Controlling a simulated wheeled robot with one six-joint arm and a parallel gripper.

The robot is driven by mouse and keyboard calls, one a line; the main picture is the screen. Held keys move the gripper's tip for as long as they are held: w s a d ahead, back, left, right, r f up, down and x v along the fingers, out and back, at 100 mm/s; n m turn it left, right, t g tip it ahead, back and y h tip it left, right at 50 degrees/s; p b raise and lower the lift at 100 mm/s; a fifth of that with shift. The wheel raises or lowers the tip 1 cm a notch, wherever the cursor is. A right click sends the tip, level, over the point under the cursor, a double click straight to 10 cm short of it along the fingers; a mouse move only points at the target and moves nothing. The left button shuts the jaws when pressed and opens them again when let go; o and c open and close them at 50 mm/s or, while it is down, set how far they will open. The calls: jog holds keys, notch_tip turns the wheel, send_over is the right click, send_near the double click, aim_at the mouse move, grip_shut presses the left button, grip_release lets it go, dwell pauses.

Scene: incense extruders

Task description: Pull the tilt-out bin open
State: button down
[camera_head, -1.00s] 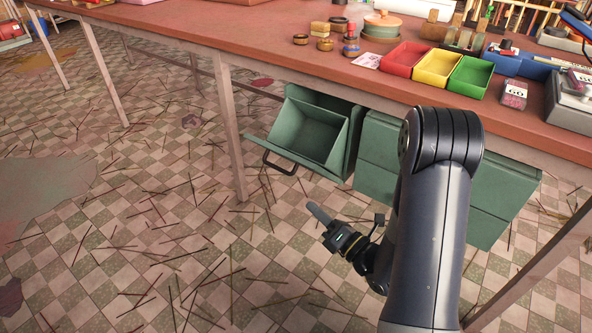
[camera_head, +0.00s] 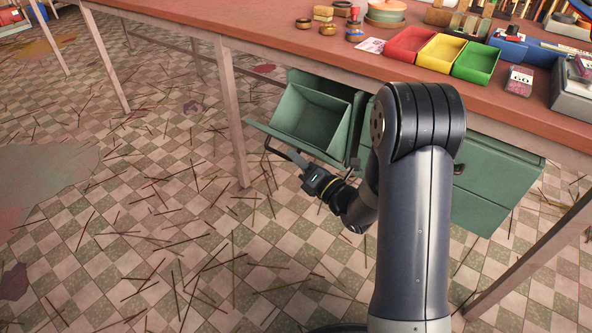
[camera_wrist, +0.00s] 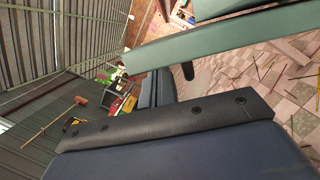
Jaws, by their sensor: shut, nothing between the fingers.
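The green tilt-out bin (camera_head: 311,119) hangs under the table in the head view, tipped outward with its open top showing and its inside visibly empty. Its dark bar handle (camera_head: 267,143) is on the front edge, partly hidden by my gripper. My gripper (camera_head: 294,157) is shut and empty, its tip at the handle; I cannot tell whether they touch. In the wrist view, the dark gripper body (camera_wrist: 170,122) fills the bottom, and a green bin edge (camera_wrist: 200,47) crosses above it with a dark handle end (camera_wrist: 187,70) below.
More green bins (camera_head: 490,180) hang shut to the right, partly behind my arm. A table leg (camera_head: 232,115) stands left of the open bin. Red, yellow and green trays (camera_head: 476,63) sit on the table (camera_head: 230,22). Thin sticks litter the checkered floor.

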jog(key=shift+w+d+r, duration=0.1)
jog(key=shift+w+r, duration=0.05)
dwell(0.3)
jog(key=shift+w+d+r+b, duration=0.5)
jog(key=shift+r+b, duration=0.25)
jog(key=shift+b, duration=0.2)
jog(key=shift+f, duration=0.1)
